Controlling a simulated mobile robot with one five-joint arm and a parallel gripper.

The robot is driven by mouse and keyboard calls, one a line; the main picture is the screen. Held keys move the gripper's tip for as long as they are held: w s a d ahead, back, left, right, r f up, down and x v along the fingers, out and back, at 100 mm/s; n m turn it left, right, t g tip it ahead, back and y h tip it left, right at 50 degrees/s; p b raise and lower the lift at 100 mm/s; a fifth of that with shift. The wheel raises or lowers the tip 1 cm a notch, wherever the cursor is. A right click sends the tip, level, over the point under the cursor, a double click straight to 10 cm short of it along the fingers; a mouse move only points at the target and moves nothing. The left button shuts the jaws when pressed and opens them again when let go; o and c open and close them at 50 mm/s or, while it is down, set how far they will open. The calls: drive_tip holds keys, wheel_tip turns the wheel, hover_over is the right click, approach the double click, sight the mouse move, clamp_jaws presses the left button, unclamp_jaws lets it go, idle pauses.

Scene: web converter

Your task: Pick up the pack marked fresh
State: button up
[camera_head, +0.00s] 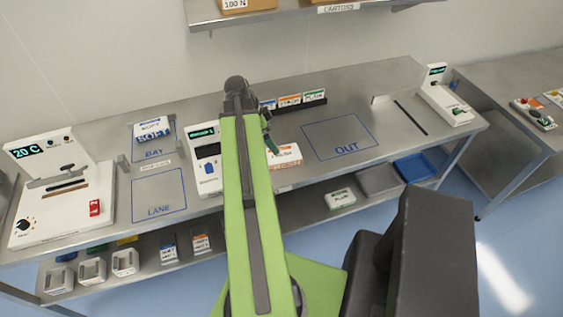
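No label that I can read for certain says fresh. A white pack with an orange band (286,154) lies on the bench just right of my arm; its lettering is too small to read. A blue-and-white pack marked SOFT (152,130) sits in the BAY outline. My gripper (271,143) is mostly hidden behind my green arm; a dark finger shows beside the orange-banded pack. I cannot tell whether it touches the pack or is open.
A rack of small coloured cards (291,102) stands behind my arm. The OUT outline (340,136) and LANE outline (159,196) are empty. Machines stand at the left (62,190) and right (446,100). An overhead shelf (290,13) holds cartons. Grey and blue trays (414,168) lie below.

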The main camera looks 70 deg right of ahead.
sight(281, 154)
drive_tip(key=b+x, duration=0.4)
drive_tip(key=x, duration=0.2)
drive_tip(key=shift+f+b, duration=0.35)
drive_tip(key=shift+f, duration=0.05)
drive_tip(key=shift+s+d+f, duration=0.15)
drive_tip(key=shift+s+f, duration=0.05)
drive_tip(key=b+x, duration=0.5)
drive_tip(key=shift+w+d+f, duration=0.1)
drive_tip(key=shift+w+f, duration=0.15)
drive_tip(key=shift+w, duration=0.1)
drive_tip(key=shift+r, duration=0.2)
drive_tip(key=c, duration=1.6)
drive_tip(key=shift+c, duration=0.2)
